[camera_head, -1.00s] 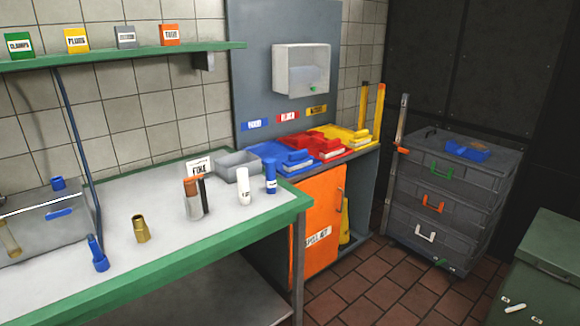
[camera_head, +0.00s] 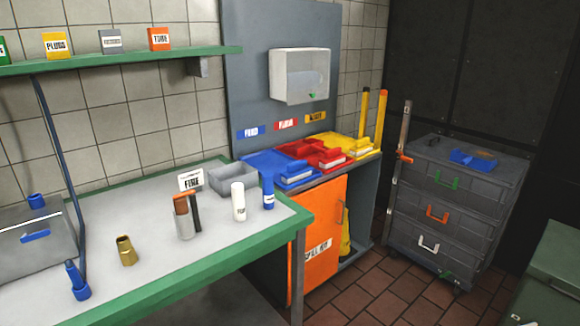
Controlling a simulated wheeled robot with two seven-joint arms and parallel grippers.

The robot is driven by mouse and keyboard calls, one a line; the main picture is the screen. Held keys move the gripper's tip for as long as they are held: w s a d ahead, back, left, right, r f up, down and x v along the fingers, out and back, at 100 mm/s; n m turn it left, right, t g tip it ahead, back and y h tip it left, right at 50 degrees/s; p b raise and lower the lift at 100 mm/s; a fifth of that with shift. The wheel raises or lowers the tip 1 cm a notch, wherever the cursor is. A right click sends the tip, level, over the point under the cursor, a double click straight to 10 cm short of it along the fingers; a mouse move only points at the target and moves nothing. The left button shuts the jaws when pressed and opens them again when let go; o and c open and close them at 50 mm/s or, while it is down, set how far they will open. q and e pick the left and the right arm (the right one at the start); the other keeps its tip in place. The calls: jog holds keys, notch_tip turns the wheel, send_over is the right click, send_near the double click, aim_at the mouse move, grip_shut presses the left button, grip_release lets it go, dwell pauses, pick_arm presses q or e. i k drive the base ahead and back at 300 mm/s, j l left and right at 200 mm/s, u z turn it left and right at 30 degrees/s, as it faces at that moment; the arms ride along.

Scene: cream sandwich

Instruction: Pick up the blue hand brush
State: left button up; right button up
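A blue hand brush (camera_head: 297,174), with a pale strip along its front side, lies on top of the orange-doored cabinet, at the front of a blue dustpan-like piece (camera_head: 268,163). A similar red brush (camera_head: 332,157) and a yellow brush (camera_head: 362,146) lie to its right in a row. A blue item (camera_head: 474,157) lies on the grey drawer stack; I cannot tell what it is. Neither of my grippers is in view.
The green-edged table (camera_head: 222,239) stands in front and to the left, holding a white bottle (camera_head: 238,202), a blue bottle (camera_head: 268,192), a grey bin (camera_head: 234,178) and a brass fitting (camera_head: 126,250). The grey drawer stack (camera_head: 450,215) stands right. Tiled floor (camera_head: 375,295) is open between.

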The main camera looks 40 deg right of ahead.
aim_at(299, 169)
jog(key=i+l, duration=0.25)
jog(key=l, duration=0.35)
jog(key=i+l, duration=0.2)
jog(key=l, duration=0.4)
jog(key=i+l, duration=0.25)
jog(key=l, duration=0.35)
jog(key=i+l, duration=0.25)
jog(key=l, duration=0.4)
jog(key=i+l, duration=0.25)
jog(key=l, duration=0.35)
jog(key=i+l, duration=0.2)
jog(key=l, duration=0.4)
jog(key=i+l, duration=0.25)
jog(key=l, duration=0.35)
jog(key=i+l, duration=0.25)
jog(key=l, duration=0.35)
